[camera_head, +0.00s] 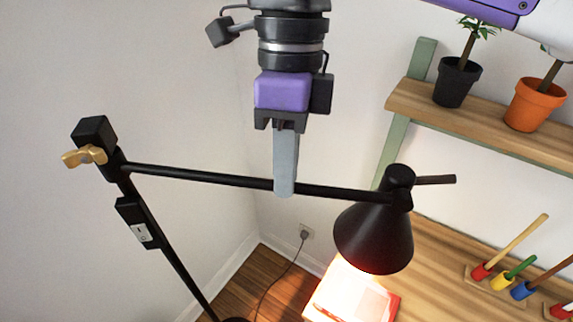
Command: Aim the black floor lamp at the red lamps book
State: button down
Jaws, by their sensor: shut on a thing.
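The black floor lamp (228,182) stands in the middle, with an upright pole at left, a nearly level arm, and a conical shade (375,238) at the arm's right end. The shade points down and slightly left. My gripper (285,190) comes down from the top and is shut on the lamp's arm, near its middle; one grey finger shows in front of the arm. The red lamps book (392,304) lies on the wooden table below the shade, brightly lit. Its cover is largely washed out by the light, and its lower part is cut off by the frame.
A wooden shelf (480,126) at the upper right holds a black pot (457,82) and an orange pot (534,104). A cord (280,279) runs to a wall outlet. The left wall side is clear.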

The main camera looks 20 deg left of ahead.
jog(key=c, duration=1.4)
grip_release()
notch_tip(320, 180, up, 8)
jog(key=w+b, duration=0.1)
jog(key=shift+w+a+f, duration=0.15)
jog(key=shift+w+a, duration=0.05)
jog(key=shift+a, duration=0.05)
